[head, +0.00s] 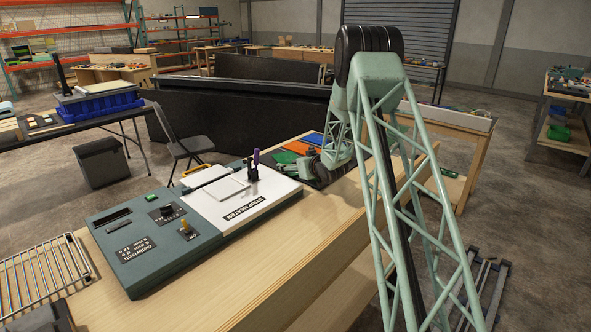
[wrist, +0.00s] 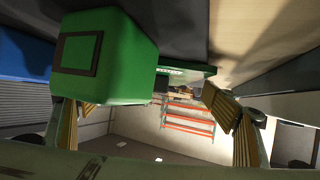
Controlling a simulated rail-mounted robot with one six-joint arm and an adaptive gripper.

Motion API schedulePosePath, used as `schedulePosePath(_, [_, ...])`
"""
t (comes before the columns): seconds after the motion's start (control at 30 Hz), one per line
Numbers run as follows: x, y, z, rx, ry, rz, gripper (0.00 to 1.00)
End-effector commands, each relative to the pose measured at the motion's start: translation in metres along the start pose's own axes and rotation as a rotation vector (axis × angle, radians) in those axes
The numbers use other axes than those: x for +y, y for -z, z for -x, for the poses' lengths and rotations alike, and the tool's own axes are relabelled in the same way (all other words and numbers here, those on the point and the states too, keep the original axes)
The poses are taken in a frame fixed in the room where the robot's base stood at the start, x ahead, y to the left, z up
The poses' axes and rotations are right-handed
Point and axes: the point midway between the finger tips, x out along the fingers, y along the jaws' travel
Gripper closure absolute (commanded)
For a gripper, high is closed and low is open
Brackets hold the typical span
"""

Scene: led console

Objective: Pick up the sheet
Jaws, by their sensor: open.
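I cannot tell which is the sheet. My gripper (head: 312,167) is low beside them, small and dark in the head view.
A teal and white console (head: 150,235) with knobs stands on the bench, left of my gripper. A pen holder (head: 254,172) rises from its back part. A wire rack (head: 42,275) lies at the front left. The bench top (head: 290,235) right of the console is bare.

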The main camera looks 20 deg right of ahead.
Motion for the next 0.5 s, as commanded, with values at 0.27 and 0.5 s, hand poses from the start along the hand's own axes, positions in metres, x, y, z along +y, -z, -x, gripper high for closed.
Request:
schedulePosePath(0.27, [0.0,0.0001,0.0004,0.0,0.0,0.0,0.22])
schedulePosePath(0.5, [0.0,0.0001,0.0005,0.0,0.0,0.0,0.29])
